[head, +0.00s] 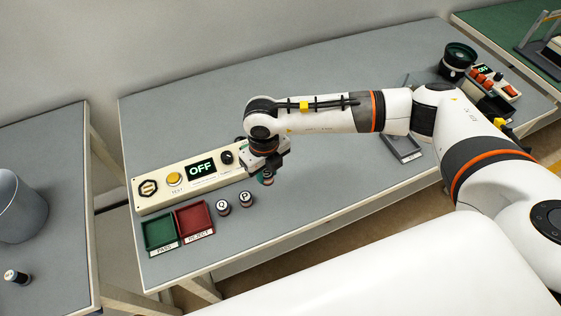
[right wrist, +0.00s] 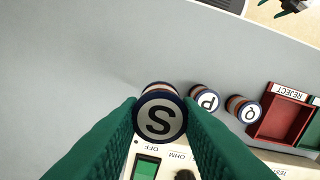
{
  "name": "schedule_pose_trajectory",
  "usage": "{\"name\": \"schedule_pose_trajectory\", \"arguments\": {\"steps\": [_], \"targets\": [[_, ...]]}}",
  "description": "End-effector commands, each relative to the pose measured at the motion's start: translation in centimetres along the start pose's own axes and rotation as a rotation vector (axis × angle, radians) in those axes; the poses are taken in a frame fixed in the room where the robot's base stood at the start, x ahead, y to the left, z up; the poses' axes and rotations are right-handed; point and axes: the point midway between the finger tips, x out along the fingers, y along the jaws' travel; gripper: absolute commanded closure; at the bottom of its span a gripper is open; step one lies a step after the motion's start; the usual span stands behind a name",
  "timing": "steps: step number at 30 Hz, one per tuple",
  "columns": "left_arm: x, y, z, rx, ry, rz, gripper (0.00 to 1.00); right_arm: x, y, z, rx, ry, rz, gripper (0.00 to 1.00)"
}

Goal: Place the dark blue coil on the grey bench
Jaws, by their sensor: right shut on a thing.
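My right gripper (head: 267,174) is shut on a coil lettered S (right wrist: 160,115) with a dark blue rim. Its green fingers press on both sides of the coil in the right wrist view. The coil is mostly hidden by the gripper in the head view. It is at the right end of the tester, over the grey bench (head: 330,215); I cannot tell whether it touches the bench. Coils P (head: 246,198) and Q (head: 223,207) stand on the bench nearby, also with dark blue rims. A dark piece with green tips, probably my left gripper (right wrist: 292,6), is cut off in the right wrist view.
The cream tester (head: 190,182) reads OFF. A green PASS tray (head: 159,234) and red REJECT tray (head: 195,221) lie in front of it. Another coil (head: 17,277) and a grey bin (head: 20,210) stand on the left table.

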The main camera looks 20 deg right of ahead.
Motion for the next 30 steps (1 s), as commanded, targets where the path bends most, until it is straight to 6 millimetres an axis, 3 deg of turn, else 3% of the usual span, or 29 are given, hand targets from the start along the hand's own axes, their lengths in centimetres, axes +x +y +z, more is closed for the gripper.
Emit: {"name": "schedule_pose_trajectory", "arguments": {"steps": [4, 15, 28, 29, 30], "targets": [[-1.0, 0.0, -0.1, 0.000, 0.003, 0.000, 0.22, 2.6, 0.0, 0.1, 0.000, -0.004, 0.001, 0.93], [-1.9, 0.0, 0.0, 0.000, 0.003, 0.000, 0.22, 7.0, 0.0, 0.1, -0.001, -0.002, 0.000, 0.93], [-1.4, 0.0, 0.1, -0.001, 0.001, 0.000, 0.22, 8.1, 0.0, 0.0, -0.003, 0.000, 0.000, 0.93], [-1.4, 0.0, 0.1, -0.001, 0.001, 0.000, 0.22, 8.1, 0.1, 0.0, -0.003, 0.000, 0.000, 0.68], [-1.6, 0.0, 0.1, -0.001, 0.000, 0.000, 0.22, 8.0, 0.1, 0.0, -0.003, 0.000, 0.000, 0.62]]}}
